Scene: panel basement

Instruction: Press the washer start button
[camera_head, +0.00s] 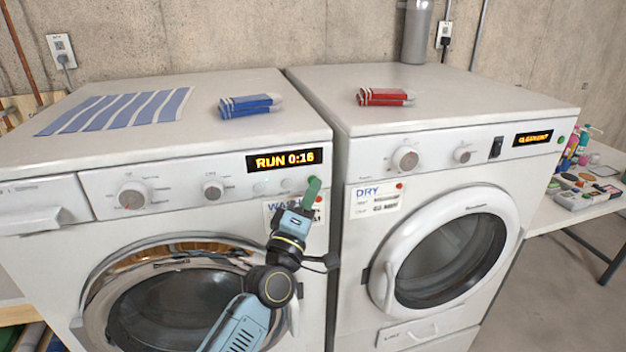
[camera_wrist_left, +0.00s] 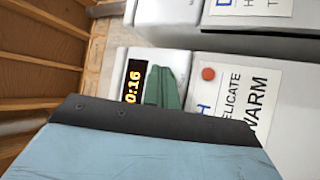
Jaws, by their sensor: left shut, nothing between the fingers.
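The washer (camera_head: 60,245) is the left machine. Its display (camera_head: 283,160) reads "RUN 0:16" in orange; part of it, "0:16", also shows in the left wrist view (camera_wrist_left: 134,84). Small pale round buttons (camera_head: 287,184) sit below the display. My left gripper (camera_head: 312,189) is shut and empty, its green fingers pointing at the panel just right of these buttons. The fingers cover the panel there, so any button behind them is hidden, and I cannot tell if they touch it. In the left wrist view the green fingers (camera_wrist_left: 165,88) stand beside the display. My right gripper is not in view.
The dryer (camera_head: 350,240) stands right of the washer across a narrow gap. A washer label with a red dot (camera_head: 318,199) is beside my gripper. Folded blue cloth (camera_head: 248,105), striped cloth (camera_head: 115,112) and red cloth (camera_head: 384,97) lie on top. A cluttered table (camera_head: 560,215) is at right.

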